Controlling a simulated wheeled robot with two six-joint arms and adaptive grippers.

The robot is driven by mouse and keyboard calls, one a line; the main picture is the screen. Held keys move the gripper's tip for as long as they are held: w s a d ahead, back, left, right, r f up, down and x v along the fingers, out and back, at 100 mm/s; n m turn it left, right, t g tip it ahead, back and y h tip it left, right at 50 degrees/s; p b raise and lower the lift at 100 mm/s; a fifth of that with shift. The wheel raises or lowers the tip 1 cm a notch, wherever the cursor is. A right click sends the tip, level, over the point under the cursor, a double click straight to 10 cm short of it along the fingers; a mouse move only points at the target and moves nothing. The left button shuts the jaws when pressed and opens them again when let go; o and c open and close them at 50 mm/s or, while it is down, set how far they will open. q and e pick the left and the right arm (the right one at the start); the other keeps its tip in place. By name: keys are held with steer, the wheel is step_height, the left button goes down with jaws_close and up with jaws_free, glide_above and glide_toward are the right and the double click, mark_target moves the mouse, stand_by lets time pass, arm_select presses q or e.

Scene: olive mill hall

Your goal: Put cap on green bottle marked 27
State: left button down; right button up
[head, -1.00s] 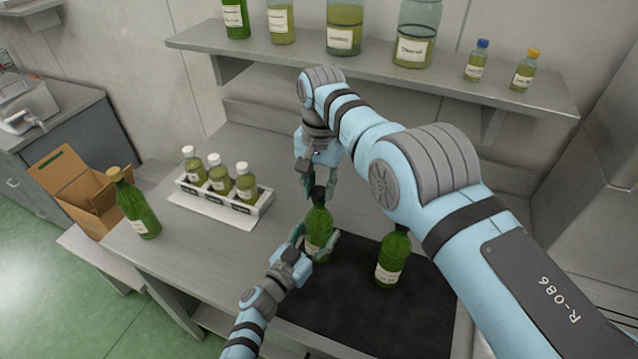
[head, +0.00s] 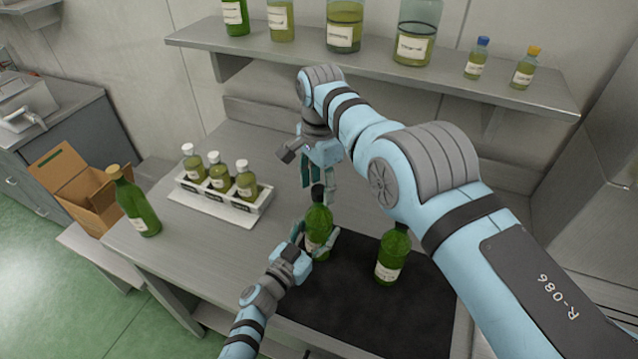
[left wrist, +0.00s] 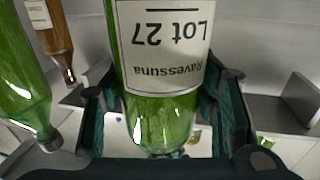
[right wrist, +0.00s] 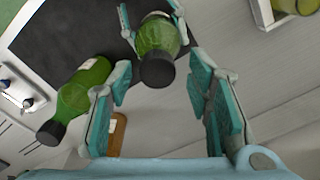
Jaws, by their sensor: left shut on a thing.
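The green bottle marked 27 (head: 318,230) stands upright on the black mat (head: 350,315). Its label, "Ravessuna Lot 27", shows upside down in the left wrist view (left wrist: 165,50). My left gripper (head: 316,244) is shut around its body. A black cap (head: 318,190) sits on the bottle's mouth; it also shows from above in the right wrist view (right wrist: 157,70). I cannot tell how tightly it sits. My right gripper (head: 318,180) is just above the cap, fingers apart and empty, pointing down. In the right wrist view its open fingers (right wrist: 160,85) are clear of the cap.
A second green bottle with a dark top (head: 391,258) stands right on the mat. A white rack (head: 213,204) holds white-capped bottles at the left. A corked green bottle (head: 136,208) stands at the table's left edge. A brown bottle (right wrist: 117,135) shows partly. A shelf (head: 380,68) hangs behind.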

arm_select(q)
steer(key=shift+f, duration=0.1)
arm_select(e)
steer(key=shift+r, duration=0.15)
step_height(320, 180, up, 4)
steer(key=shift+r, duration=0.15)
steer(key=o, duration=0.6)
steer(key=shift+c, duration=0.2)
arm_select(q)
steer(key=c, duration=0.5)
jaws_free()
steer(key=v, duration=1.2)
